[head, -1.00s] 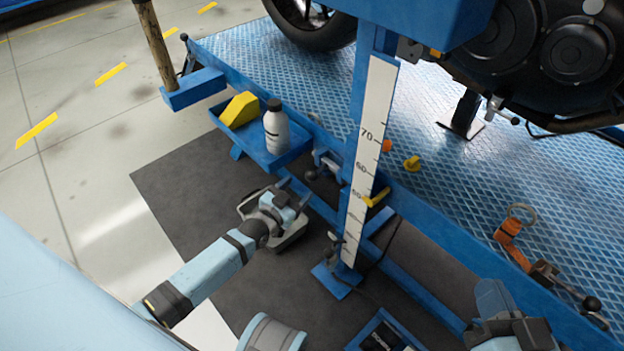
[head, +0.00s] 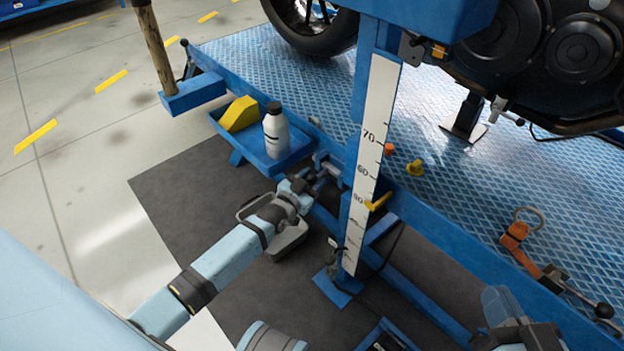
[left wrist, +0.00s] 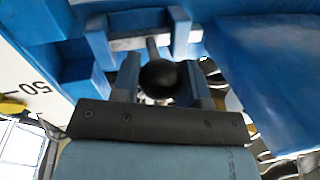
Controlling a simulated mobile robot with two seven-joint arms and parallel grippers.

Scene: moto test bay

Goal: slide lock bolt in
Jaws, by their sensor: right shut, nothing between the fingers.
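The lock bolt shows in the left wrist view as a black ball knob (left wrist: 160,78) on a short rod. The rod runs into a blue U-shaped bracket (left wrist: 180,32) on the lift. In the head view the bracket (head: 327,163) sits on the lift's side rail, left of the scale post. My left gripper (head: 309,178) is at the bracket and hides the knob there. In the left wrist view its fingers (left wrist: 161,84) are open, one on each side of the knob. Whether they touch it is unclear. My right gripper (head: 497,303) is shut and empty at lower right, away from the bolt.
A blue tray (head: 254,158) with a white bottle (head: 276,132) and a yellow wedge (head: 239,114) lies just left of the bracket. The white scale post (head: 372,150) stands close on the right. An orange-handled lever (head: 515,235) lies at the platform edge.

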